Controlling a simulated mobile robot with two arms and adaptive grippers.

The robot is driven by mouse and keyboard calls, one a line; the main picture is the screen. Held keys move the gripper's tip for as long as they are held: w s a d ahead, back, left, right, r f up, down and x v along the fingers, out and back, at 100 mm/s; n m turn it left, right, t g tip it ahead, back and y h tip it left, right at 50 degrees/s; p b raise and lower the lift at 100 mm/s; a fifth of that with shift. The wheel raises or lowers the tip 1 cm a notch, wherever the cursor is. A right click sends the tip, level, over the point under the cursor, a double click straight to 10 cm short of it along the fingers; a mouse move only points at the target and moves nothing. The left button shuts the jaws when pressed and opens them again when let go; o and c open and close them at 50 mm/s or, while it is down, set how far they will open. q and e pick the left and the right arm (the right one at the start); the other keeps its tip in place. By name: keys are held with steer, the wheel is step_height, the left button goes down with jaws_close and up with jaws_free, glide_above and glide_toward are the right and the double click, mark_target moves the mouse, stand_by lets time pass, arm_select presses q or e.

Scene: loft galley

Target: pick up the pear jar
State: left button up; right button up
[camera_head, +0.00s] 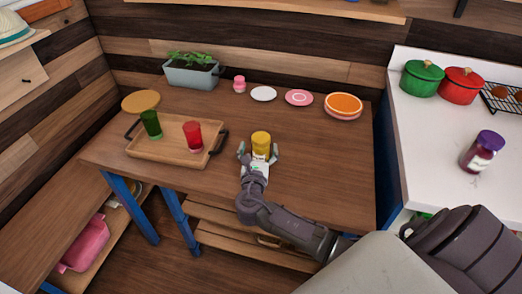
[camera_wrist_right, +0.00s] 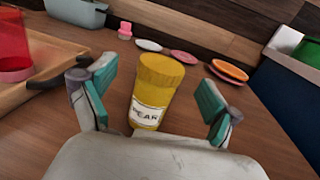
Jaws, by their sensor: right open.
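The pear jar (camera_head: 261,141) is yellow with a darker yellow lid and stands upright on the wooden table (camera_head: 310,165). In the right wrist view the jar (camera_wrist_right: 154,85) shows a white label reading "PEAR". My right gripper (camera_head: 259,155) is open, with its teal-padded fingers on either side of the jar. In the wrist view a gap shows between each finger of the right gripper (camera_wrist_right: 157,95) and the jar. The jar's lower part is hidden by the gripper in the head view. My left gripper is not in view.
Left of the jar is a wooden tray (camera_head: 158,152) with a green cup (camera_head: 151,124) and a red cup (camera_head: 193,134). Behind are a planter (camera_head: 192,77), a pink item (camera_head: 239,84) and several plates. A purple-lidded jar (camera_head: 481,152) stands on the right counter.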

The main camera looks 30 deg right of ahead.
mark_target(261, 137)
steer(key=x, duration=0.5)
steer(key=shift+s+d+r, duration=0.1)
steer(key=shift+s+r, duration=0.05)
steer(key=shift+r, duration=0.1)
jaws_close()
